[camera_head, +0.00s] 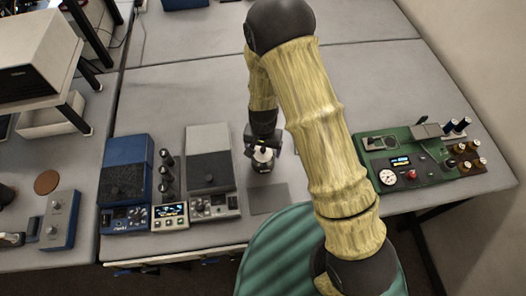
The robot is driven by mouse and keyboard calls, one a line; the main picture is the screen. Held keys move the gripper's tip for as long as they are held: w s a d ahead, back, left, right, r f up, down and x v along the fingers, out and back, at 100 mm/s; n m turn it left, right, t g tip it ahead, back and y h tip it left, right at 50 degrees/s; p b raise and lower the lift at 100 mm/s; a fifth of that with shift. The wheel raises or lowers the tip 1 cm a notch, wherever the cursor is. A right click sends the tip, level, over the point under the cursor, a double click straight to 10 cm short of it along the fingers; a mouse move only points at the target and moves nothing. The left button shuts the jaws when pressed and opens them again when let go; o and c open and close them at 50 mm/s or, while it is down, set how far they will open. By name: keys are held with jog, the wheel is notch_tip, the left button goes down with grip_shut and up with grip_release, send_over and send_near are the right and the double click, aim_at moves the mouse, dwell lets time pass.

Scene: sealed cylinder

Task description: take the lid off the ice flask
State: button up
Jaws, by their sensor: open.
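A small flask-like vessel with a pale top (262,155) stands on the grey bench, right of the grey-topped instrument. I take it for the ice flask; it is small in the picture, and its lid cannot be told apart from its body. My gripper (262,147) is open and points down directly over the vessel, with its fingers close around or beside the pale top. Whether they touch it cannot be told. My arm and gripper hide the vessel's upper and far side.
Blue (126,180) and grey-topped (209,160) instruments stand to the left, with dark knobbed posts (165,170) between them. A green panel with gauges (405,158) is at right. A dark flat pad (268,198) lies in front. The bench behind is clear.

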jog(key=shift+c, duration=0.2)
jog(key=c, duration=1)
jog(key=shift+r, duration=0.1)
notch_tip(320, 180, up, 28)
jog(key=b, duration=0.5)
